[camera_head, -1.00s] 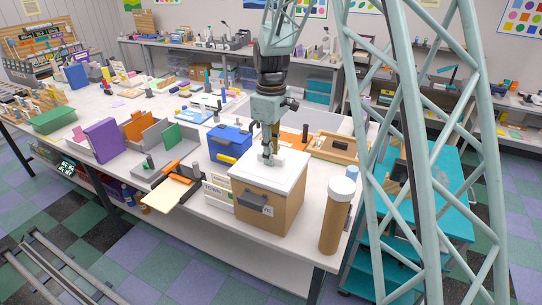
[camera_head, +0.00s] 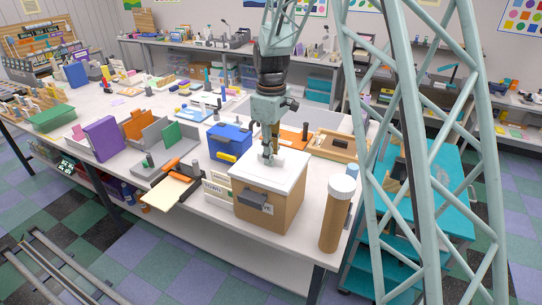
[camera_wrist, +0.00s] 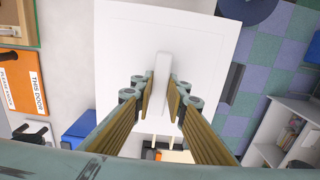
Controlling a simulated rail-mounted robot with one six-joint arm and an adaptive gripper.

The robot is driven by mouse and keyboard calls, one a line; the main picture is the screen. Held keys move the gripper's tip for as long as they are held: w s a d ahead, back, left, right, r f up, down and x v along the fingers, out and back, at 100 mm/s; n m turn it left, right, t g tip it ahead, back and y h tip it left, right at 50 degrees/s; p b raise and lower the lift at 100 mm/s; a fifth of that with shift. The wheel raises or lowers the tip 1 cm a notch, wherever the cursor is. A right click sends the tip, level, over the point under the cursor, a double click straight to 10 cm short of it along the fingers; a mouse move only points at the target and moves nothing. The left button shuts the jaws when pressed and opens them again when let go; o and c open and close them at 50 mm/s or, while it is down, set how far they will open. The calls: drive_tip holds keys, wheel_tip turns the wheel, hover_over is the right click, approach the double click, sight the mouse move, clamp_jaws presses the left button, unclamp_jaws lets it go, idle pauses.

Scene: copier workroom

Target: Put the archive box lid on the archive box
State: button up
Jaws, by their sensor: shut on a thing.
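The archive box (camera_head: 268,208) is a brown cardboard box with a dark handle on its front, near the table's front right corner. The white archive box lid (camera_head: 285,171) lies over the top of the box and looks level; whether it is fully seated cannot be told. My gripper (camera_head: 268,158) points straight down above it, shut on the lid's white raised grip. In the wrist view, the lid (camera_wrist: 200,60) fills the middle and my gripper's fingers (camera_wrist: 161,90) stand on both sides of the grip (camera_wrist: 162,72). The lid hides the box's inside.
A brown tube with a white cap (camera_head: 337,213) stands close to the right of the box. A blue box (camera_head: 229,142) is behind left, and white labelled boxes (camera_head: 217,190) stand at its left. A paper trimmer (camera_head: 172,186) sits further left. A wooden tray (camera_head: 338,147) lies behind right.

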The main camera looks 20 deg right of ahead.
drive_tip(key=shift+f, duration=0.1)
drive_tip(key=o, duration=1.3)
wheel_tip(320, 180, up, 12)
idle(0.6)
idle(0.3)
